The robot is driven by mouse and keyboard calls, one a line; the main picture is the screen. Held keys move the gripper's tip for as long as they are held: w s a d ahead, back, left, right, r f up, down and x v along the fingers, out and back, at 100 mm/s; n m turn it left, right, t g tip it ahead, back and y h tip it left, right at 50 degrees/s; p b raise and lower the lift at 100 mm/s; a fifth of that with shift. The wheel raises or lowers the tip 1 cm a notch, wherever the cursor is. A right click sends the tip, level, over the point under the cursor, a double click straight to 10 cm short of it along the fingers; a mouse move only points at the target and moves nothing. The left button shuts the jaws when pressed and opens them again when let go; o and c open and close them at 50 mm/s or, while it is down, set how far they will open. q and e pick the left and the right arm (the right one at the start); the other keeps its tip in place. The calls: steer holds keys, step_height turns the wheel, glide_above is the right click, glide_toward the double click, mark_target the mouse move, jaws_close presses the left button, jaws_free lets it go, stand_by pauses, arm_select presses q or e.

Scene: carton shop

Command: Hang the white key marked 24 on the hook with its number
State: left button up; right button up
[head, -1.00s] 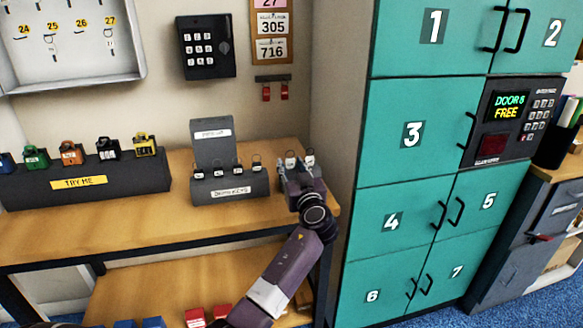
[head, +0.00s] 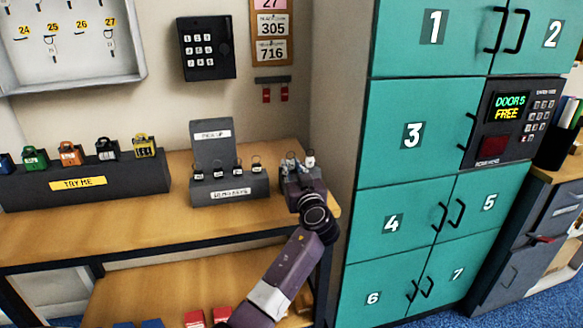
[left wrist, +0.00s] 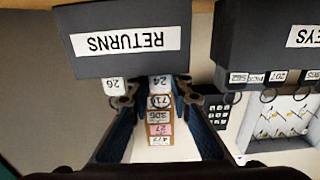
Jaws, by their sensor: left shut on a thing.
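The white key marked 24 (left wrist: 160,82) has its tag between my left gripper's fingertips, in front of the dark RETURNS stand (left wrist: 85,62). The left wrist view is upside down. My left gripper (head: 299,166) is shut on this key at the right end of the bench; it also shows in the left wrist view (left wrist: 157,101). A second white tag, marked 26 (left wrist: 112,85), is just beside one finger. The hook under number 24 (head: 22,38) is in the grey key cabinet (head: 142,72) and looks empty. My right gripper is not in view.
The DEMO KEYS stand (head: 230,193) with several keys is left of my gripper. A TRY ME block (head: 80,185) holds several padlocks. A black keypad (head: 205,47) is on the wall. Teal lockers (head: 405,95) stand close on the right. The front of the bench (head: 120,218) is clear.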

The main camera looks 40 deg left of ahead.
arm_select(q)
steer(key=shift+r, duration=0.25)
steer(key=shift+s+d+r+p, duration=0.15)
steer(key=shift+r+p, duration=0.35)
steer(key=shift+r, duration=0.8)
steer(key=v, duration=0.8)
steer(key=shift+d, duration=0.2)
stand_by(0.6)
steer(key=shift+s+f, duration=0.1)
steer(key=shift+s, duration=0.05)
